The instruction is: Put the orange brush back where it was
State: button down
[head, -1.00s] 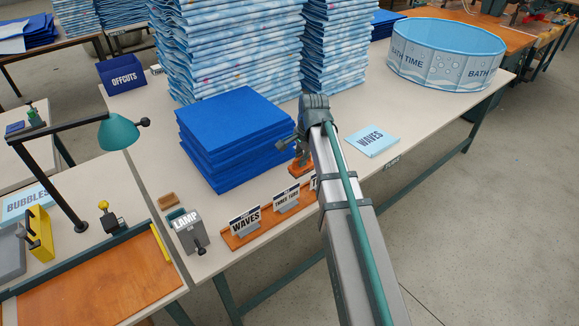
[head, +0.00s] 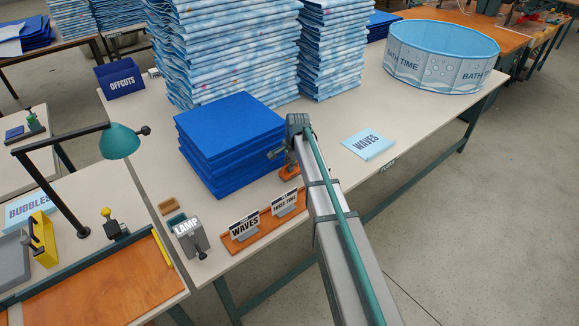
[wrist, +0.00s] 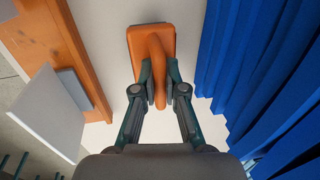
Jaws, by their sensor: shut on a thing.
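The orange brush (wrist: 151,40) is in the jaws of my gripper (wrist: 158,82) in the wrist view; the fingers are shut on its handle. In the head view the brush (head: 289,171) shows only in part, beside my arm's end. My gripper (head: 284,156) is low at the front right corner of the blue folded stack (head: 232,137). The brush is over or on the pale table top (wrist: 190,18); I cannot tell whether it touches. It lies between the wooden sign strip and the blue stack.
The wooden strip (head: 264,225) holds signs, "WAVES" (head: 244,227) and "THREE TONE" (head: 285,204). A grey "LAMP" box (head: 190,240), a small brown block (head: 169,206) and a teal item (head: 176,218) stand at the near left. A light blue "WAVES" packet (head: 368,144) lies to the right.

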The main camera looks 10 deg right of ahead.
jog(key=shift+f, duration=0.7)
jog(key=shift+f, duration=0.15)
jog(key=c, duration=1.2)
grip_release()
jog(key=shift+c, duration=0.2)
notch_tip(320, 180, up, 12)
jog(key=s+d+b, duration=0.1)
jog(key=s+b, duration=0.1)
jog(key=shift+s, duration=0.1)
